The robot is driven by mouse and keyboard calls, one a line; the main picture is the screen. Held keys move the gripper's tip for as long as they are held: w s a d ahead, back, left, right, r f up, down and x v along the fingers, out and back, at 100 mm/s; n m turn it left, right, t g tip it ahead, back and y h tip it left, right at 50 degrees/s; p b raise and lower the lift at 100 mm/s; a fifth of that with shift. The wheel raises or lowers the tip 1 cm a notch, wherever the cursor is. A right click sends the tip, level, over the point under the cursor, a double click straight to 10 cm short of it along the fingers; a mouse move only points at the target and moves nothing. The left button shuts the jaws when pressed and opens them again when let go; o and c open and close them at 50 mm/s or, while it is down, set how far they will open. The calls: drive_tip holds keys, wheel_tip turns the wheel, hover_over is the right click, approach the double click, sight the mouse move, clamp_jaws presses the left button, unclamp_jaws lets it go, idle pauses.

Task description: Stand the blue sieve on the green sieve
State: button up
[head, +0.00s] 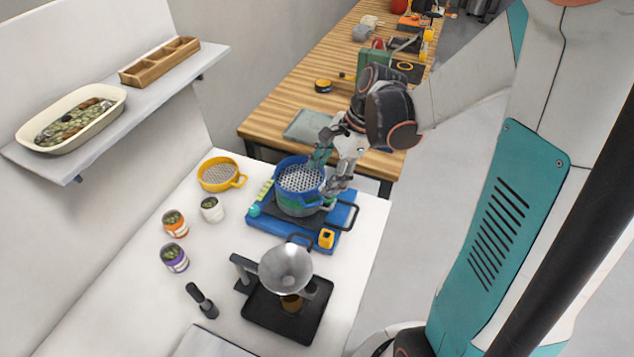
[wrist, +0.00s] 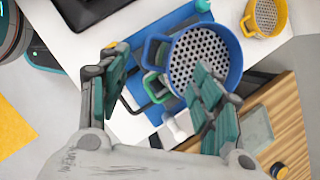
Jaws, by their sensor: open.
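The blue sieve (head: 299,179) has a perforated floor and stands on the green sieve (head: 297,203); it looks level. Both are on a blue shaker base (head: 262,219). In the wrist view the blue sieve (wrist: 236,61) shows its loop handle, with the green sieve's handle (wrist: 149,86) just below it. My gripper (head: 329,172) is open at the right side of the stack. In the wrist view its fingers (wrist: 160,66) are wide apart, with the blue handle between them. One finger overlaps the blue sieve's rim; I cannot tell whether it touches. Most of the green sieve is hidden.
A yellow sieve (head: 219,174) lies on the white table to the left. Several jars, including a white one (head: 212,210), stand nearby. A funnel stand (head: 286,268) is in front. A wooden bench (head: 285,95) is behind, with a grey-green tray (head: 307,126).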

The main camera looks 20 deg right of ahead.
drive_tip(key=shift+p+v, duration=0.35)
drive_tip(key=shift+v, duration=2.3)
